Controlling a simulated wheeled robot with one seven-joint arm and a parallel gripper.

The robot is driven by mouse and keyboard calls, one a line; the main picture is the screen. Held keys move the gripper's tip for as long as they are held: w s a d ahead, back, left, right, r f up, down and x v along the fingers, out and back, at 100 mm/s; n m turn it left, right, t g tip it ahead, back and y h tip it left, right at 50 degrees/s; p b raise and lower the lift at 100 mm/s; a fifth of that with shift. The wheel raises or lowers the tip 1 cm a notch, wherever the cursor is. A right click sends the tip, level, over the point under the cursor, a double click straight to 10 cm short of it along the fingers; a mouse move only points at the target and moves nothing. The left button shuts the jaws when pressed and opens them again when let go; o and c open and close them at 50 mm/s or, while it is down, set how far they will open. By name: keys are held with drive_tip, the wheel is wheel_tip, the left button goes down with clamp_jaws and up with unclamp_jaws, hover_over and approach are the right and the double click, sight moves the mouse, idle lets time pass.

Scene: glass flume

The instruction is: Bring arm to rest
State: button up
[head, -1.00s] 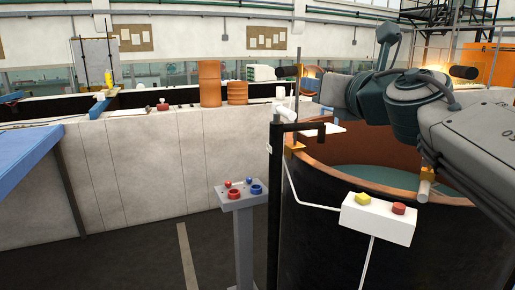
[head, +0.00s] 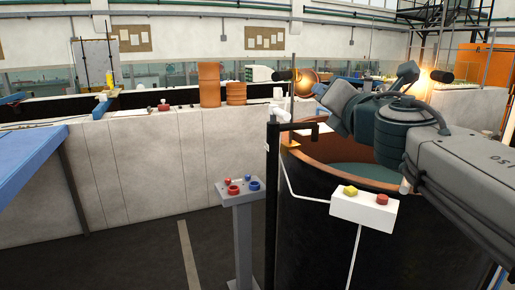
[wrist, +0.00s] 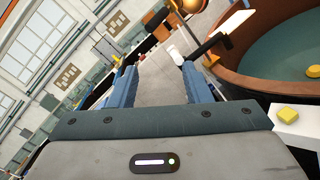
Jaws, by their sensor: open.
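My arm reaches in from the right in the head view, above the round dark tank (head: 320,215) with a copper-coloured rim. My gripper's two blue fingers show in the wrist view, spread apart with nothing between them (wrist: 159,88). In the head view the hand end of my arm is small and seen partly from behind, so its fingertips are unclear. The tank's inside and greenish water (wrist: 270,60) show at the right of the wrist view.
A white box (head: 363,211) with yellow and red buttons stands in front of the tank. A grey pedestal (head: 243,230) with red and blue buttons stands left of it. A blue beam (head: 35,150) is at far left. The floor between is clear.

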drive_tip(key=s+d+f+m+g+h+p, duration=0.35)
drive_tip(key=f+m, duration=0.35)
drive_tip(key=m, duration=0.3)
drive_tip(key=s+d+f+m+g+h+p, duration=0.2)
drive_tip(key=d+f+m+g+h, duration=0.15)
drive_tip(key=f+m, duration=0.55)
drive_tip(key=s+a+f+m+g+y+p, duration=0.1)
drive_tip(key=s+a+f+m+g+y, duration=0.1)
drive_tip(key=s+f+m, duration=0.4)
drive_tip(key=s+a+f+m+g+y+p, duration=0.2)
drive_tip(key=s+a+f+m+g, duration=0.2)
drive_tip(key=s+f+m+g, duration=0.2)
drive_tip(key=shift+s+f, duration=0.4)
drive_tip(key=shift+s, duration=0.75)
drive_tip(key=shift+a, duration=0.1)
drive_tip(key=shift+c, duration=0.8)
